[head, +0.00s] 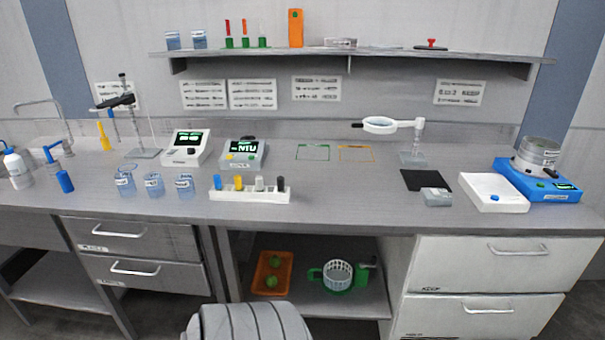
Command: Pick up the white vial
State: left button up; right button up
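A white rack (248,194) stands near the front edge of the bench, left of centre, in the head view. Several small vials stand upright in it in a row. The pale, whitish-grey vial (259,184) is third from the left. A yellow vial (238,183) stands to its left and a black vial (281,184) to its right. A blue vial (217,182) is at the rack's left end. The lower parts of the vials are hidden in the rack. Neither of my grippers is in view.
Several glass beakers (154,186) stand left of the rack. Two meters (187,148) (243,153) stand behind it. A magnifier lamp (381,126), black mat (426,180) and blue balance (538,181) are to the right. The bench (340,195) right of the rack is clear.

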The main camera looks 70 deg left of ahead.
aim_at(258, 179)
jog(key=u, duration=0.25)
jog(key=i, duration=1.2)
jog(key=u, duration=1.4)
jog(key=i, duration=0.85)
jog(key=u, duration=1.05)
jog(key=i, duration=0.2)
jog(key=u, duration=0.15)
